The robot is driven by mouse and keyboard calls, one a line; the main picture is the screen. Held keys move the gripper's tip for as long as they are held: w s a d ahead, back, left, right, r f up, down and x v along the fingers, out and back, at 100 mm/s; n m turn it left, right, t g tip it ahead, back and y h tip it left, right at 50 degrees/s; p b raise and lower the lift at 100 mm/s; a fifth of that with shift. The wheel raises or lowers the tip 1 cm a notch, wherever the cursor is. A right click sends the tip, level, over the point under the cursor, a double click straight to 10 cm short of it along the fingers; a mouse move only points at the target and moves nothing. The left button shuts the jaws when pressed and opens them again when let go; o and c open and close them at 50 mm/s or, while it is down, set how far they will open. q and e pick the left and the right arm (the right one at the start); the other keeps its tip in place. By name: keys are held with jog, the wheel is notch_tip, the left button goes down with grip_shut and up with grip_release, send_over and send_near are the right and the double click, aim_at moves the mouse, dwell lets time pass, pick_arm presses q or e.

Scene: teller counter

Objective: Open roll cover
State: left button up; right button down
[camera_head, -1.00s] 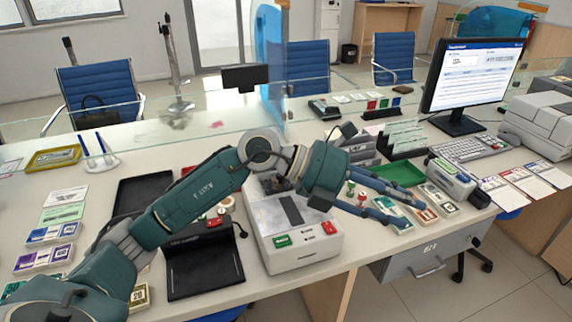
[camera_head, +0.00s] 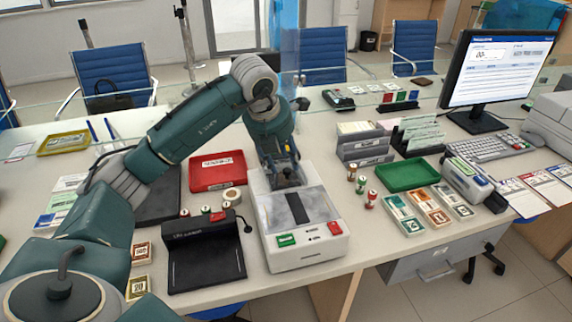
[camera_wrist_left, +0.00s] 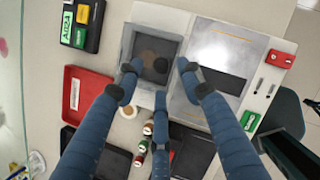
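The white roll machine (camera_head: 318,255) stands on the counter, with a green button (camera_head: 286,240) and a red button (camera_head: 334,228) on its front. Its grey top panel with a dark stripe (camera_head: 310,204), probably the roll cover, lies flat in the head view and also shows in the wrist view (camera_wrist_left: 204,92). Beside it the wrist view shows a square grey recess (camera_wrist_left: 155,60) with a brownish round shape. My left gripper (camera_head: 287,180) points down over the machine's rear part. In the wrist view its fingers (camera_wrist_left: 157,76) are spread and empty; contact cannot be told. My right gripper is out of view.
A red tray (camera_head: 217,171), small rolls and a black device (camera_head: 204,258) stand left of the machine. A glass screen runs behind. The counter's front edge is close.

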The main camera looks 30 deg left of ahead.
aim_at(287, 169)
pick_arm(q)
jog(key=shift+x, duration=1.85)
grip_shut()
jog(key=shift+r, duration=0.1)
